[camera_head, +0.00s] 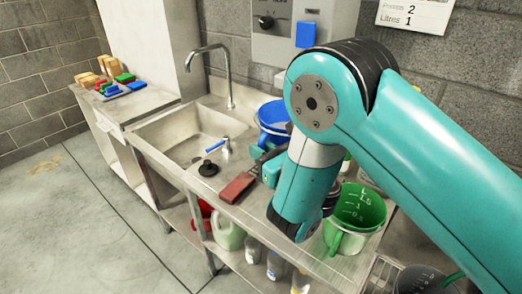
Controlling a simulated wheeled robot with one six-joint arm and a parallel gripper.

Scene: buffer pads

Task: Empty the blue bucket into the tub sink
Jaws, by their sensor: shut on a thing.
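The blue bucket (273,113) is behind my arm, at the right end of the tub sink, with its open top showing. It looks about upright.
A curved tap (229,75) stands behind the sink. A green measuring jug (358,208) stands right. Bottles (274,265) are below.

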